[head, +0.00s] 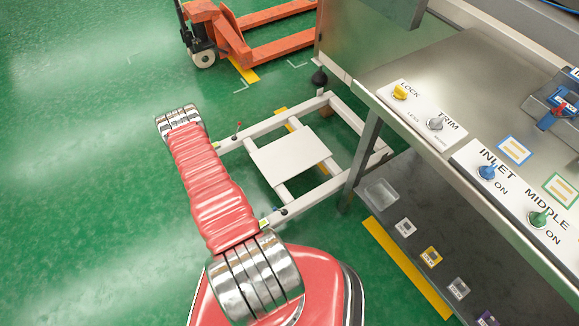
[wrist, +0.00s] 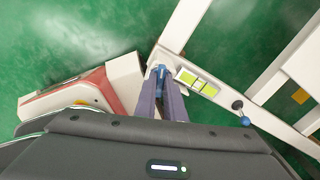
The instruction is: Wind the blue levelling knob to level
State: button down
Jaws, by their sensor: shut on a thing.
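The blue levelling knob (wrist: 160,70) shows as a small blue piece at the corner of the white frame in the wrist view. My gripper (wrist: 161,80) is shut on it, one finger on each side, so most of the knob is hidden. A yellow-green spirit level (wrist: 194,82) lies on the frame bar just right of the fingers. Its bubble is too small to read. The white frame (head: 291,154) stands low on the floor in the head view. My gripper is out of sight there, behind my own arm.
A dark ball with a blue-tipped lever (wrist: 241,113) stands farther along the bar. A steel bench (head: 440,70) with labelled knobs and a lower shelf (head: 415,215) stands right of the frame. An orange pallet truck (head: 232,35) is behind. Green floor at left is clear.

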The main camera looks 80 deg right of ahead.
jog(key=shift+s+a+m, duration=0.1)
jog(key=shift+m, duration=1.3)
jog(key=c, duration=1.8)
grip_release()
jog(key=shift+o, duration=0.2)
notch_tip(320, 180, up, 14)
jog(key=shift+f, duration=0.15)
jog(key=shift+c, duration=0.5)
